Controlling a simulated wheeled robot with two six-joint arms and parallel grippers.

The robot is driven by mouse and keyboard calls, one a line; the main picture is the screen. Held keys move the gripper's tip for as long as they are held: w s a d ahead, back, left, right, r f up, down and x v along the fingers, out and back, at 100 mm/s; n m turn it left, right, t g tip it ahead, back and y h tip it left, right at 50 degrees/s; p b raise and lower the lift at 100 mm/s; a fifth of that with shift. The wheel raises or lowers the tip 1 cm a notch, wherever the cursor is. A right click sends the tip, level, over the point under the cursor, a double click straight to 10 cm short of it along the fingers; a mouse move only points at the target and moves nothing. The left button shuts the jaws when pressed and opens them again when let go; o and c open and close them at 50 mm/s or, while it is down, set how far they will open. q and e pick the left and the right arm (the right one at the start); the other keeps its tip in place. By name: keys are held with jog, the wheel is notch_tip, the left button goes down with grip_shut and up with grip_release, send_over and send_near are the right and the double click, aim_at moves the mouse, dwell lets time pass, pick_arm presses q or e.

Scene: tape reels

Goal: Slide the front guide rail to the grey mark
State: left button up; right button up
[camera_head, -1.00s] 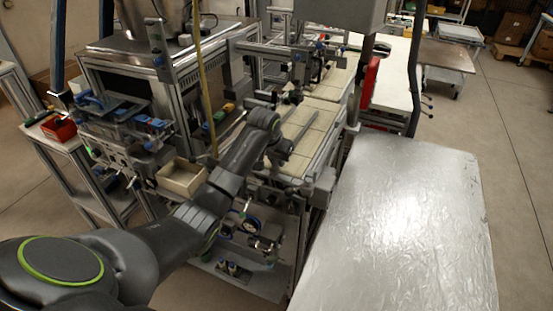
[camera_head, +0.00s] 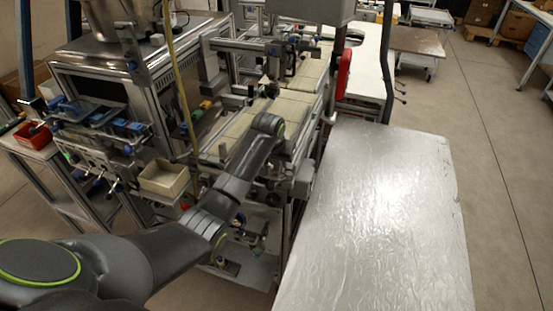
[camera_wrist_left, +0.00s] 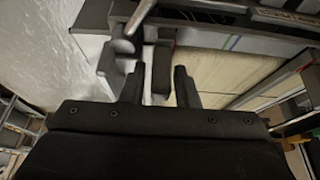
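My left arm reaches over the near end of the conveyor, and its wrist (camera_head: 268,125) hides the tool's fingers in the head view. In the left wrist view my left gripper (camera_wrist_left: 160,68) is open. Its fingers stand on either side of a narrow dark block (camera_wrist_left: 162,62), with visible gaps. The block lies at the belt's edge; I cannot tell whether it belongs to the front guide rail. I cannot make out a grey mark. My right gripper is not in view.
A grey metal frame (camera_wrist_left: 118,55) stands close left of the fingers. In the head view a foil-topped table (camera_head: 385,210) is right of the conveyor. A beige bin (camera_head: 163,178) and a red tray (camera_head: 33,135) are at left. Open floor lies at right.

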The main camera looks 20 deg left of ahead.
pick_arm(q)
jog(key=shift+o, duration=0.8)
jog(key=shift+r, duration=0.15)
jog(key=shift+s+r, duration=0.15)
jog(key=shift+r, duration=0.1)
jog(key=p+v, duration=0.2)
jog(key=v, duration=1.4)
jog(key=shift+r, duration=0.35)
